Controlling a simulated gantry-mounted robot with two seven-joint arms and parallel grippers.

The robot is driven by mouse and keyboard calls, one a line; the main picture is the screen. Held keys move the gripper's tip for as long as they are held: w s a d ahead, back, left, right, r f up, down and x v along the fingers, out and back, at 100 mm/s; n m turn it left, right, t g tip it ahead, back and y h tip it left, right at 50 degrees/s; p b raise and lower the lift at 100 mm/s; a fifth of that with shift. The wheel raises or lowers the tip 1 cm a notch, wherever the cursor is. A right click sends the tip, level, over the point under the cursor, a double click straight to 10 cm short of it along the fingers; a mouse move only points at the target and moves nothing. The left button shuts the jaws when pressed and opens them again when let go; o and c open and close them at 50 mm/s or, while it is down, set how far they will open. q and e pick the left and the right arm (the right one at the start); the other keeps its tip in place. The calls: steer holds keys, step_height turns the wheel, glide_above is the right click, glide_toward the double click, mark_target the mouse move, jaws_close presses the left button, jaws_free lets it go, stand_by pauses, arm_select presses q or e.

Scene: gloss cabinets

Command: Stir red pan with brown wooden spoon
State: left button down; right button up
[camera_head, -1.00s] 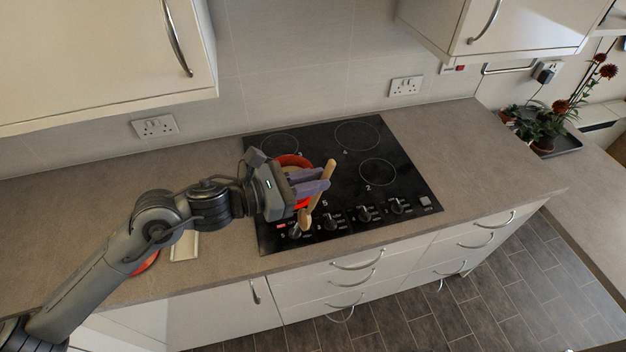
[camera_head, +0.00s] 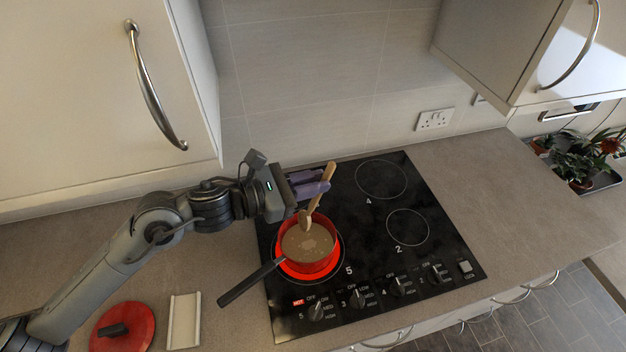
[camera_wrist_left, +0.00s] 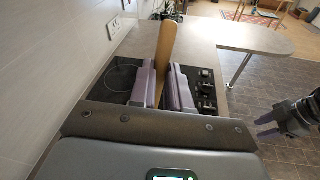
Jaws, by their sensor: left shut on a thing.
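The red pan (camera_head: 329,258) stands on the front left burner, which glows red around its base. It holds a brown liquid, and its black handle (camera_head: 250,282) points to the lower left. My left gripper (camera_head: 312,187) is shut on the brown wooden spoon (camera_head: 322,186), above the back of the pan. The spoon is tilted, its bowl end down at the pan's far side; I cannot tell whether it touches the liquid. The spoon's handle also shows between the fingers in the left wrist view (camera_wrist_left: 166,48). My right gripper (camera_wrist_left: 276,122) shows at that view's right edge, apart from the pan.
A red lid (camera_head: 140,322) with a black knob and a white spoon rest (camera_head: 184,322) lie on the counter at the lower left. The black hob (camera_head: 445,240) is clear to the right of the pan. Wall cabinets (camera_head: 85,110) hang above the counter.

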mark_target(308, 207)
arm_select(q)
steer(key=a+f, duration=0.1)
steer(key=f, duration=0.6)
steer(key=a+f, duration=0.1)
steer(key=f, duration=0.2)
steer(key=shift+w+a+f, duration=0.3)
steer(key=shift+w+a, duration=0.05)
steer(key=shift+w, duration=0.05)
steer(key=s+d+p, duration=0.2)
steer(key=s, duration=0.1)
steer(key=shift+s+p, duration=0.1)
steer(key=shift+p, duration=0.25)
steer(key=w+b, duration=0.1)
steer(key=w+d+b, duration=0.1)
steer(key=w+b, duration=0.1)
steer(key=w+d+b, duration=0.1)
steer(key=shift+w+d+f+b, duration=0.2)
steer(key=shift+w+f+b, duration=0.05)
steer(key=shift+b, duration=0.15)
steer(key=shift+a+r+b, duration=0.2)
steer(key=shift+a+b, duration=0.25)
steer(key=shift+a, duration=0.7)
steer(key=shift+s+d, duration=0.15)
steer(key=shift+s, duration=0.4)
steer(key=shift+s+d, duration=0.15)
steer(key=shift+s, duration=0.35)
